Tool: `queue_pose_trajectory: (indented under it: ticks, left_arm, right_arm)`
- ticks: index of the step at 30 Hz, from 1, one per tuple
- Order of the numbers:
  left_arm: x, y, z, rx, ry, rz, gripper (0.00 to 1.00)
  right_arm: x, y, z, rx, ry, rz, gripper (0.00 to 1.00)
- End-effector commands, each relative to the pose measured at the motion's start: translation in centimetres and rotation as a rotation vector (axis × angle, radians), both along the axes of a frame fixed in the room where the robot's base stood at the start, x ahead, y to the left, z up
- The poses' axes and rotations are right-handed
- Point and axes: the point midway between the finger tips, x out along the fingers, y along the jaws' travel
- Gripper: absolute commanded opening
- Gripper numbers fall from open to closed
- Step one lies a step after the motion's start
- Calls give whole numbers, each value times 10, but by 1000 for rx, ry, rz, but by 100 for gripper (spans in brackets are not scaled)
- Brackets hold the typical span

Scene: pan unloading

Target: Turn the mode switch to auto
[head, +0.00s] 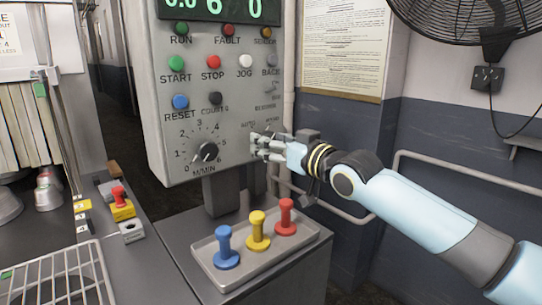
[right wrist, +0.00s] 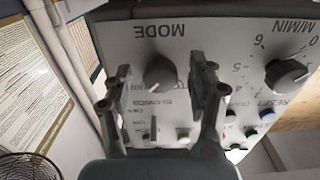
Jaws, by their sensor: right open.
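The mode switch is a round dark knob (right wrist: 160,73) below the upside-down MODE lettering in the right wrist view. My right gripper (right wrist: 160,88) is open, with one finger on each side of the knob and a visible gap to both. I cannot tell how deep the fingertips reach around it. In the head view my right gripper (head: 262,147) is at the lower right of the grey control panel (head: 222,150) and hides the knob. The AUTO lettering (head: 249,126) shows just above the fingers. The knob's pointing direction is unclear. My left gripper is not in view.
A M/MIN speed dial (head: 208,152) sits left of the gripper, with several coloured buttons above it. A tray (head: 208,248) with blue, yellow and red handled pieces stands below. A wall pipe (head: 440,164) runs behind my right arm.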

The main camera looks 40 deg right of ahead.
Motion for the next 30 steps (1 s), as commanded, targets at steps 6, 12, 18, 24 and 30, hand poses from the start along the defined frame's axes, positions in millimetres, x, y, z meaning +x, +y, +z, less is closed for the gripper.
queue_pose_trajectory:
  ticks: [6,12,18,24,30]
  left_arm:
    - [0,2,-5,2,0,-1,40]
    - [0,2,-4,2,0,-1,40]
    - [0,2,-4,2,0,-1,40]
    - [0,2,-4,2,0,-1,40]
    - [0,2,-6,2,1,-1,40]
  right_arm:
    - [4,0,1,0,0,1,58]
    - [4,0,1,0,0,0,54]
    - [4,0,1,0,0,0,28]
    - [3,0,0,0,1,0,3]
    - [3,0,0,-15,0,1,3]
